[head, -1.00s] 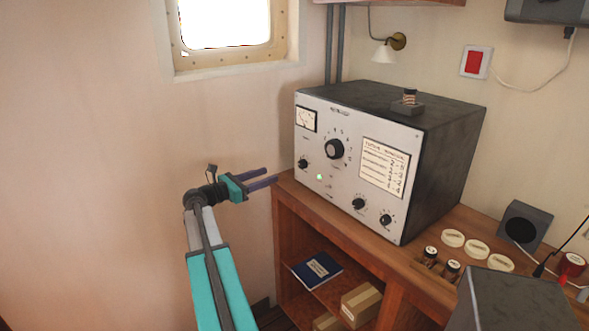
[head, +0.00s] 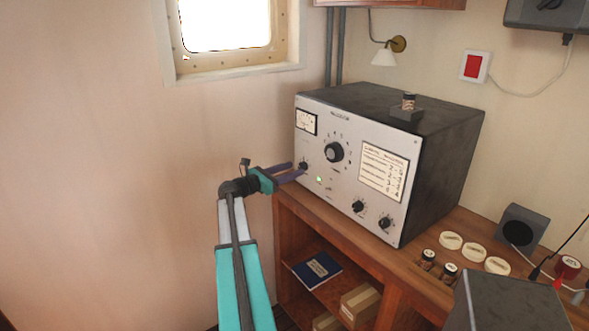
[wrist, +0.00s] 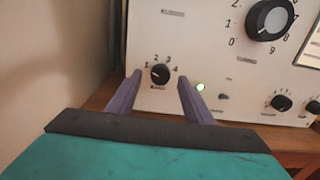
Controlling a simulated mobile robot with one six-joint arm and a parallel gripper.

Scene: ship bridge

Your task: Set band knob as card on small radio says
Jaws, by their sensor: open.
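A large radio set (head: 345,158) with a pale front panel and dark case stands on the wooden desk. A small black knob (wrist: 160,74) marked 1 to 4 sits at the panel's lower left; it also shows in the head view (head: 303,165). Which mark it points to is too small to be sure of. My gripper (wrist: 160,77) is open, its two purple fingers on either side of this knob in the wrist view; touching cannot be told. A printed card (head: 383,170) with rows of text and figures is on the panel's right; its writing is unreadable.
A larger dial (head: 334,152), a lit green lamp (head: 319,180) and two lower right knobs share the panel. A dark grey box (head: 512,302) stands at the front right, near pale discs and small jars. The wall is close on the left.

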